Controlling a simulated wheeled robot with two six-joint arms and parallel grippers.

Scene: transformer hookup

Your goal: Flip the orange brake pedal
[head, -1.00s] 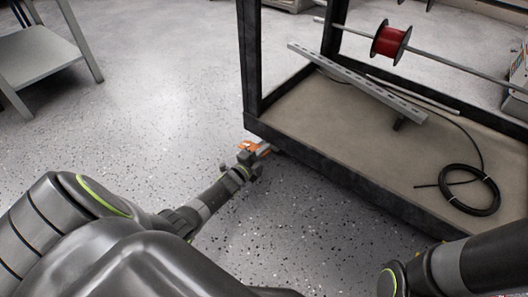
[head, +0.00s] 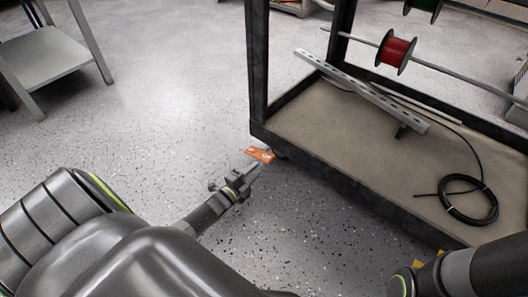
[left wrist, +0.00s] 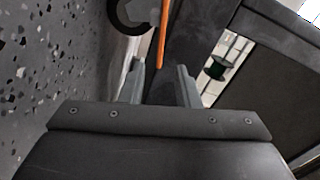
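The orange brake pedal (head: 260,155) sticks out low at the near left corner of the cart, by a caster. In the left wrist view it is a thin orange strip (left wrist: 163,35) seen edge-on at the top. My left gripper (head: 254,172) is just in front of the pedal, on its near side. In the left wrist view its two fingers (left wrist: 160,85) are apart with nothing between them, and the pedal lies beyond them. My right arm comes in at the lower right, but its gripper is out of view.
The dark-framed cart (head: 350,180) carries a coil of black cable (head: 470,207), a slotted metal rail (head: 360,90) and a red spool (head: 395,50) on a rod. A dark caster wheel (left wrist: 135,12) is beside the pedal. A grey table (head: 45,58) stands at left; floor between is clear.

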